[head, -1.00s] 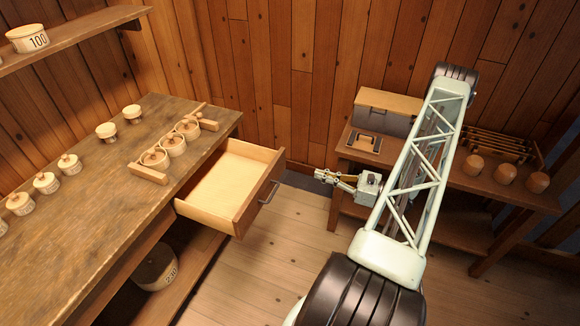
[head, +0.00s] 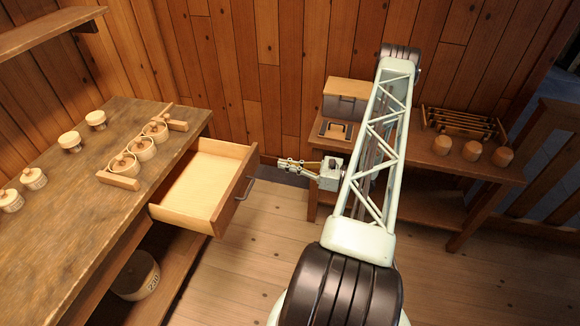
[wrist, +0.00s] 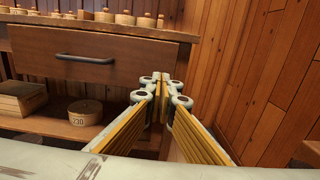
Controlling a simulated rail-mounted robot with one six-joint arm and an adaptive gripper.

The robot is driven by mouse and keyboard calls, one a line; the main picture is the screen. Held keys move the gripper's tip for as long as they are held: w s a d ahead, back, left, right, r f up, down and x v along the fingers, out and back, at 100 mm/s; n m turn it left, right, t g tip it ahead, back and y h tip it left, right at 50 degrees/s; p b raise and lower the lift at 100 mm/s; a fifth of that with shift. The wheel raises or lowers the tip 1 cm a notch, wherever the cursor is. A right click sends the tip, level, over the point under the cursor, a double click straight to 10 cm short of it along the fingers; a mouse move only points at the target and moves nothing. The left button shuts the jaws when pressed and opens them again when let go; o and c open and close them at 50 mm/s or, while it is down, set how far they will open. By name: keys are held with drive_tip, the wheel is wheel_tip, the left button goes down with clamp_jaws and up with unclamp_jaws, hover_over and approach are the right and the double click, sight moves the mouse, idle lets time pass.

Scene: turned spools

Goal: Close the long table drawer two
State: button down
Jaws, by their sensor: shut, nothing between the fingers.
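The long table (head: 60,230) stands on the left with an open, empty drawer (head: 198,188) pulled out from its right side. The drawer's front has a dark bar handle (head: 244,188), facing right toward my arm. In the wrist view the drawer front (wrist: 125,50) fills the upper left, with its handle (wrist: 84,59) left of my fingers. My gripper (head: 280,162) is shut and empty, just right of the drawer front and toward its far end. In the wrist view my gripper (wrist: 162,80) points at the right part of the drawer front. I cannot tell whether it touches.
Lidded spools (head: 124,165) sit in a wooden rack on the table. A round container (head: 136,277) sits on the shelf below. A side table (head: 420,172) with a box (head: 350,97) and several brown knobs stands behind my arm. Floor before the drawer is clear.

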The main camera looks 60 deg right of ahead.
sight(256, 159)
drive_tip(key=shift+x, duration=4.6)
drive_tip(key=shift+w+b, duration=0.15)
drive_tip(key=shift+b, duration=0.15)
